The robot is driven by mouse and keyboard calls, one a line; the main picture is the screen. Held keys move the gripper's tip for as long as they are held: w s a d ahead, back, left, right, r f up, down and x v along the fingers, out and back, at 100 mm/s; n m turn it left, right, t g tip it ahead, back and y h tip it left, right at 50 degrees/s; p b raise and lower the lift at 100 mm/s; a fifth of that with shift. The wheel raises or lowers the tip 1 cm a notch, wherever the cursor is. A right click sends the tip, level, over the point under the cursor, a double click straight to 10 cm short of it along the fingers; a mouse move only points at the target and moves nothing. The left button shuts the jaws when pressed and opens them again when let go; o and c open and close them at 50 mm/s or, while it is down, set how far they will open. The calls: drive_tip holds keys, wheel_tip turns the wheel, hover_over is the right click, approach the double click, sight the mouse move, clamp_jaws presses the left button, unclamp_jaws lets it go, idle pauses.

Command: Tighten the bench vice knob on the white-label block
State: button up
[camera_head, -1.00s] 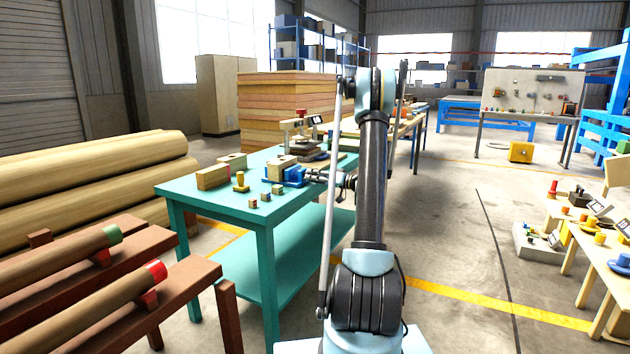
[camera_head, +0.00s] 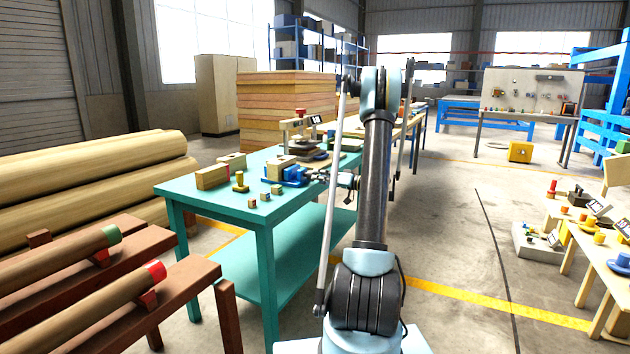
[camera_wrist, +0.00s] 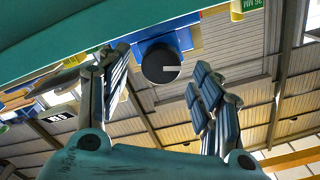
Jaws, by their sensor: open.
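The blue bench vice (camera_head: 288,176) sits on the teal bench (camera_head: 215,203) with a pale wooden block (camera_head: 281,162) in it. No white label can be made out on this block. In the wrist view the vice's round dark knob (camera_wrist: 161,65) faces me, with a pale mark on its face and blue vice body behind it. My gripper (camera_wrist: 165,66) is open, with one finger on either side of the knob and visible gaps between. In the head view my gripper (camera_head: 322,176) is at the right side of the vice; the knob is too small to make out there.
A yellow knobbed piece (camera_head: 240,182), small wooden cubes (camera_head: 265,196) and a longer wooden block (camera_head: 212,177) stand left of the vice. A red-handled clamp (camera_head: 300,130) stands behind it. Logs on a brown rack (camera_head: 200,268) are at front left.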

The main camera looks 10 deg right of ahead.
sight(309, 175)
drive_tip(key=v, duration=0.8)
drive_tip(key=shift+s, duration=0.1)
drive_tip(key=s+d+n, duration=0.3)
drive_tip(key=d+n, duration=0.1)
drive_tip(key=n, duration=0.1)
drive_tip(key=x, duration=1.7)
drive_tip(key=shift+w+a+r, duration=0.2)
drive_tip(key=shift+w, duration=0.1)
drive_tip(key=shift+c, duration=0.3)
